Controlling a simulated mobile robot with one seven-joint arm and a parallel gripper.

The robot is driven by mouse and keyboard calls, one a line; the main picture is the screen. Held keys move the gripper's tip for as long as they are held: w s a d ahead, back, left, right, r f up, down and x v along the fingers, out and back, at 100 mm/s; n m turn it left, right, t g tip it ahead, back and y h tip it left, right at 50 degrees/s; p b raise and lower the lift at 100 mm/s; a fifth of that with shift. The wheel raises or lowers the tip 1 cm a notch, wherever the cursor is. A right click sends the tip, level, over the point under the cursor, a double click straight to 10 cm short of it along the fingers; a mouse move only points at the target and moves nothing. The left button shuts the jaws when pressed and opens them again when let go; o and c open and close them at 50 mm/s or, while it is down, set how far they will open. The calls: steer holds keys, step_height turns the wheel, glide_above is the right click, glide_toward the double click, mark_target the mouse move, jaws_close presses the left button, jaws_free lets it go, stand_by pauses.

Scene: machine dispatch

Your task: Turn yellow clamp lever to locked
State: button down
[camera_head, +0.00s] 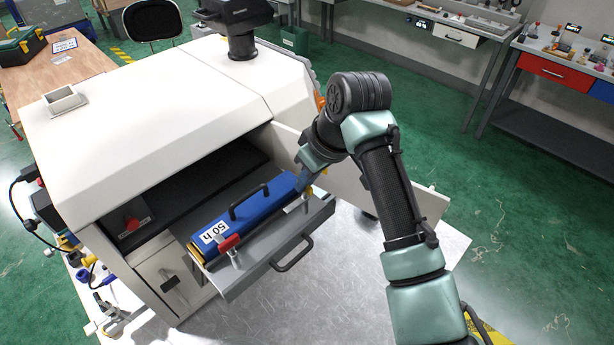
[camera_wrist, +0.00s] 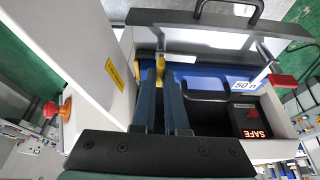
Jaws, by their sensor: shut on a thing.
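The yellow clamp lever (camera_wrist: 161,74) shows between my fingertips in the wrist view. My gripper (camera_wrist: 160,68) is shut on it. In the head view my gripper (camera_head: 303,186) is at the right end of the pulled-out grey drawer (camera_head: 262,262), and only a speck of yellow shows there. A blue cartridge (camera_head: 243,211) labelled "50 h" lies in the drawer; it also shows in the wrist view (camera_wrist: 205,76). A red clamp lever (camera_head: 230,242) is at the drawer's left end, and in the wrist view at the right (camera_wrist: 283,80). The yellow lever's exact angle is hard to tell.
The white machine (camera_head: 150,105) stands over the drawer, with an open white door (camera_head: 345,185) close to my arm. The drawer has a black front handle (camera_head: 292,256); the cartridge has its own (camera_head: 248,202). A small display (camera_wrist: 254,133) reads "SAFE". Green floor lies clear at the right.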

steer(key=m+p, duration=0.1)
steer(key=m, duration=0.1)
steer(key=m+h+p, duration=0.1)
steer(key=m, duration=0.1)
steer(key=shift+s+a+r+m+t+h, duration=0.1)
steer(key=shift+a+r+m+t+h, duration=0.1)
steer(key=shift+m+t+h, duration=0.15)
steer(key=m+h+p, duration=0.1)
steer(key=m, duration=0.1)
steer(key=m+p, duration=0.2)
steer(key=shift+a+h, duration=0.15)
steer(key=shift+h, duration=0.2)
steer(key=m, duration=0.2)
steer(key=m+h+p, duration=0.1)
steer(key=m, duration=0.2)
steer(key=shift+f+h, duration=0.1)
steer(key=shift+h, duration=0.2)
steer(key=shift+a+m+h, duration=0.1)
steer(key=shift+m+h, duration=0.6)
steer(key=shift+m, duration=1.15)
steer(key=shift+g, duration=0.45)
steer(key=c, duration=0.9)
jaws_free()
steer(key=shift+c, duration=0.2)
steer(key=shift+f, duration=0.1)
